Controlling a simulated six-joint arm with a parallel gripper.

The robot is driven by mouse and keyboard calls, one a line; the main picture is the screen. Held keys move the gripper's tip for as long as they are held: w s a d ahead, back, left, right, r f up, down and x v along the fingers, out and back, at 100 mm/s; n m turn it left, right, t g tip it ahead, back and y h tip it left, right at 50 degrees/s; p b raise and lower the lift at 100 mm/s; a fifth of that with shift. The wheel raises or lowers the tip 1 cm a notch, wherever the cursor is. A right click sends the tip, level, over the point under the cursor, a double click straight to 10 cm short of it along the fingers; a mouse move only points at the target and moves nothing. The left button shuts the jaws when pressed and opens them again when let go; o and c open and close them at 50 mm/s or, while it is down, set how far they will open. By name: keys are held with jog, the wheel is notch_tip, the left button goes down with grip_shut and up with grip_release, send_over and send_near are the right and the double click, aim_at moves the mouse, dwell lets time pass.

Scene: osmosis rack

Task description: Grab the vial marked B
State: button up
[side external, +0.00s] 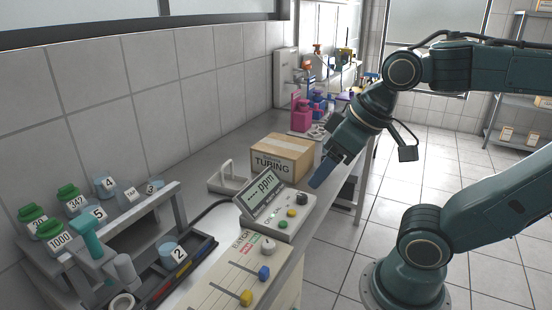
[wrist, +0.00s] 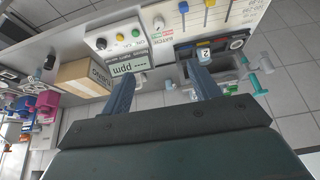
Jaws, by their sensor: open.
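I can make out no vial with a readable B label in either view. In the side view, a small blue vial marked 2 (side external: 174,254) stands in the dark tray at the front of the rack. Vials marked 4 (side external: 107,187), 5 (side external: 97,216) and 3 (side external: 153,187) stand further back in the rack, with one marked TAP (side external: 131,193). The vial marked 2 also shows in the wrist view (wrist: 204,54). My gripper (side external: 320,178) is open and empty, above the bench edge near the ppm meter, well right of the rack. Its two blue fingers show apart in the wrist view (wrist: 163,86).
The ppm meter (side external: 277,211) and a cardboard TUBING box (side external: 281,158) stand below and beside my gripper. A slider panel (side external: 243,272) lies at the front. Green-capped bottles (side external: 72,200) and a teal-handled valve (side external: 88,238) crowd the left. Pink bottles (side external: 301,117) stand farther back.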

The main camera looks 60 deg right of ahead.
jog(key=w+d+r+m+h, duration=0.2)
jog(key=w+d+r+m, duration=0.2)
jog(key=w+d, duration=0.7)
jog(key=w+d+f+m+g+h, duration=0.15)
jog(key=w+d+m, duration=0.25)
jog(key=w+d, duration=0.7)
jog(key=s+d+f+m+g, duration=0.1)
jog(key=d+f, duration=0.4)
jog(key=d, duration=0.5)
jog(key=s+d+f+m, duration=0.2)
jog(key=d+f, duration=0.3)
jog(key=d, duration=0.6)
jog(key=s+d+f+m+g, duration=0.1)
jog(key=s+d+f+m, duration=0.1)
jog(key=d, duration=0.9)
notch_tip(320, 180, down, 3)
jog(key=shift+r+m+g+h, duration=0.1)
jog(key=shift+m+g+h, duration=0.3)
jog(key=shift+m, duration=0.3)
jog(key=shift+s+d, duration=0.1)
jog(key=shift+d, duration=0.05)
jog(key=shift+x, duration=4.25)
